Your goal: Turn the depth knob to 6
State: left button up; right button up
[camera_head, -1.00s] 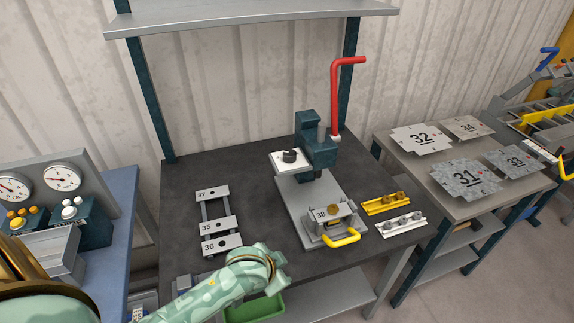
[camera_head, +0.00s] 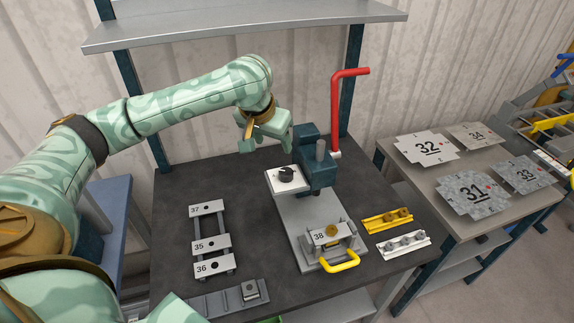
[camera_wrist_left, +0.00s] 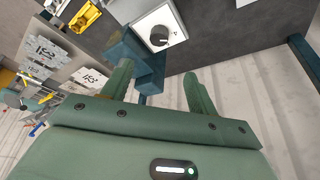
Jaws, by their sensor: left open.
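The depth knob (camera_head: 286,174) is a small black knob on a white plate (camera_head: 275,183) on the left side of the dark teal bender press (camera_head: 318,165). In the left wrist view the knob (camera_wrist_left: 159,37) shows on its white dial plate, beyond the fingers; the dial's marks are too small to read. My left gripper (camera_head: 268,140) is above and behind the knob plate, to the left of the press head, apart from the knob. In the left wrist view the left gripper (camera_wrist_left: 160,88) has its two fingers apart with nothing between them. The right gripper is not in view.
A red lever (camera_head: 337,110) rises from the press. A plate marked 38 (camera_head: 325,236) with a yellow handle (camera_head: 341,263) sits at its base. A rack with plates 35, 36 and 37 (camera_head: 207,208) lies left. Yellow and white strips (camera_head: 387,222) lie right. A grey shelf (camera_head: 245,27) hangs above.

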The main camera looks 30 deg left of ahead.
aim_at(286, 171)
pick_arm(q)
jog(key=b+x, duration=0.4)
jog(key=x, duration=1.1)
jog(key=shift+w+d+f, duration=0.1)
jog(key=shift+d+f, duration=0.05)
jog(key=shift+f, duration=0.2)
jog(key=c, duration=1)
